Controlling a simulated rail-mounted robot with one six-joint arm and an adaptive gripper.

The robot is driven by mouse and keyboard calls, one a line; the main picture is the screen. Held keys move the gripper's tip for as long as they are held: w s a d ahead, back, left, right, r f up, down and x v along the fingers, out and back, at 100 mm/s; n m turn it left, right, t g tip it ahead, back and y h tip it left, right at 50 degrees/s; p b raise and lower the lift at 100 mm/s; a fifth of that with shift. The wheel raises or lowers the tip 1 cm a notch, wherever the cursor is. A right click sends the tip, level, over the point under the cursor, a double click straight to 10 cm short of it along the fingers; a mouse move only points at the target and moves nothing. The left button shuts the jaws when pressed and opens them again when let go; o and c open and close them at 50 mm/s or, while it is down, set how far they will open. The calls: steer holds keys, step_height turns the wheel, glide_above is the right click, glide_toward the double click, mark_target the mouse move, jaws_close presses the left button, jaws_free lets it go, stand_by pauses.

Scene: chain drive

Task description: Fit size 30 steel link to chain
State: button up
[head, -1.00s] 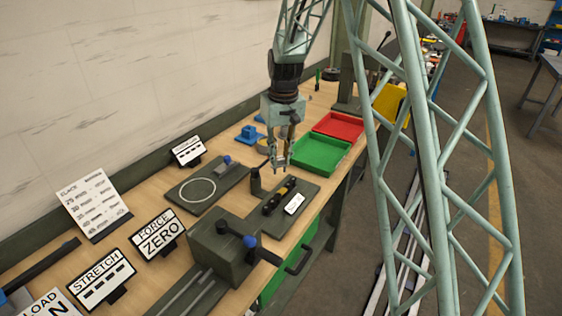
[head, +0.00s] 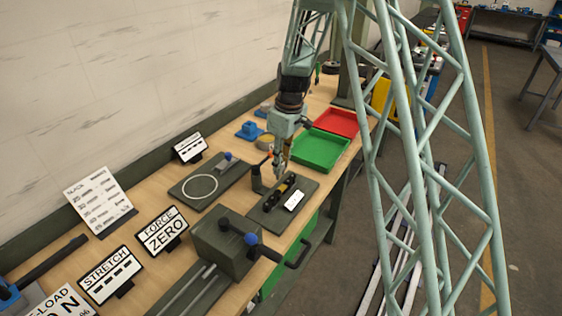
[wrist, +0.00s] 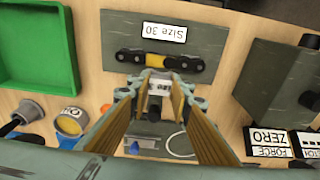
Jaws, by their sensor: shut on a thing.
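A dark plate (head: 263,216) labelled "Size 30" carries a short black chain (head: 270,204). In the wrist view the plate (wrist: 205,25) is at the top, and the chain (wrist: 188,65) has black links to both sides of a yellow middle piece (wrist: 155,60). My gripper (head: 280,172) is just above the far end of the chain. In the wrist view my gripper's fingertips (wrist: 158,80) are close together just below the yellow piece. It is shut on a small grey thing, likely the steel link, mostly hidden by the fingers. I cannot tell whether it touches the chain.
A green tray (head: 318,167) and a red tray (head: 338,114) lie beyond the plate. A short dark post (head: 257,180) stands beside it. A plate with a white ring (head: 214,172) lies to the left.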

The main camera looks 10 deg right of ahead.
steer(key=shift+f+b, duration=0.15)
steer(key=shift+b, duration=0.25)
stand_by(0.3)
steer(key=shift+f+b, duration=1.8)
steer(key=shift+f, duration=0.9)
steer(key=shift+b, duration=0.65)
stand_by(0.8)
steer(key=shift+f+b, duration=1.45)
steer(key=shift+f, duration=0.65)
stand_by(0.9)
